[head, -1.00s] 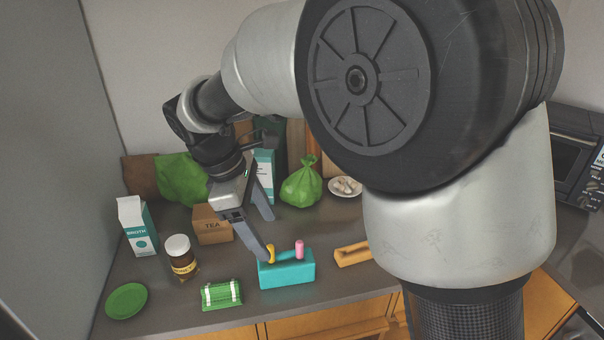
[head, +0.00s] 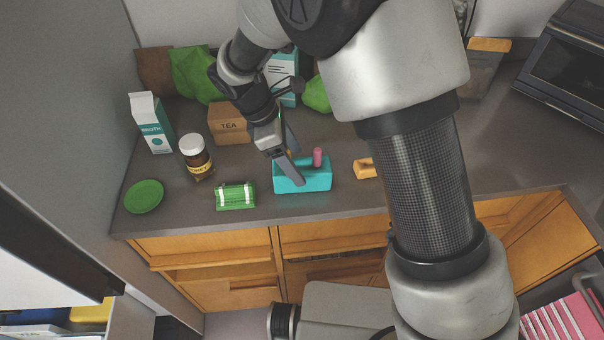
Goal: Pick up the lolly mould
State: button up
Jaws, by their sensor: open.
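The lolly mould (head: 318,182) is a teal block with a pink stick standing up from its top. It sits near the front edge of the counter. A yellow stick (head: 290,153) is mostly hidden behind my gripper. My gripper (head: 297,168) is open and reaches down at the mould's left part. One finger crosses in front of the mould's near face, and the other shows behind its top. I cannot tell whether either finger touches it.
A green striped packet (head: 235,196) lies left of the mould, and an orange-brown object (head: 364,168) lies right of it. A honey jar (head: 197,160), tea box (head: 229,124), broth carton (head: 152,123) and green plate (head: 144,196) stand further left. The counter's front edge is close.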

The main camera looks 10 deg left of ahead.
jog(key=shift+a+x, duration=0.1)
jog(key=shift+x, duration=1.35)
jog(key=shift+a+x, duration=0.15)
jog(key=shift+x, duration=1.3)
jog(key=c, duration=1.4)
